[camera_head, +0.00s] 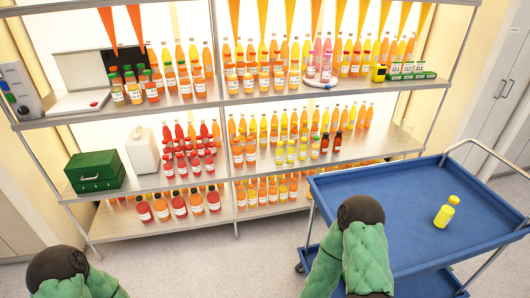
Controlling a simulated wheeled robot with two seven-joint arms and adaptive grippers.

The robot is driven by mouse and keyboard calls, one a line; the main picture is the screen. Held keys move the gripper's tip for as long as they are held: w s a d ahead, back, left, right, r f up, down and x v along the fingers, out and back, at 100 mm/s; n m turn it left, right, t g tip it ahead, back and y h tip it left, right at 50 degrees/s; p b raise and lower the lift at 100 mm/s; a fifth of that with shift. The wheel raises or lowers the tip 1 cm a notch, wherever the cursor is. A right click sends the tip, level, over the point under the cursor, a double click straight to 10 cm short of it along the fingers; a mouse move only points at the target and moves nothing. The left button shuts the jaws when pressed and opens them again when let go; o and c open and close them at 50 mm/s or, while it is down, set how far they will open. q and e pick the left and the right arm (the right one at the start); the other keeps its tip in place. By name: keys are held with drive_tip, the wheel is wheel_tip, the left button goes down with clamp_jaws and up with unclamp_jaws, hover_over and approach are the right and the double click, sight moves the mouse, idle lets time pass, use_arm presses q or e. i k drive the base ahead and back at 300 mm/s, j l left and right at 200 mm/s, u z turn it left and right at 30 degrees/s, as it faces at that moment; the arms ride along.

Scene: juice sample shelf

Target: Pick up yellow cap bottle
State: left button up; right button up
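A small yellow bottle with a yellow cap (444,215) stands on the top tray of the blue cart (395,215) at the right, apart from other things. Several more small yellow bottles (291,154) stand on the middle shelf; their caps are too small to tell clearly. My two green-covered arms come in at the bottom edge, one at the lower left and one in front of the cart's left part. No gripper fingers show on either arm, so I cannot see either gripper.
A metal shelf rack (150,192) holds rows of red, orange and yellow bottles. The cart tray is otherwise bare.

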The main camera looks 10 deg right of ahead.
sight(279, 149)
drive_tip(key=i+j, duration=0.15)
drive_tip(key=i, duration=0.3)
drive_tip(key=i+j, duration=0.15)
drive_tip(key=i, duration=0.3)
drive_tip(key=i+j+u, duration=0.1)
drive_tip(key=i, duration=0.35)
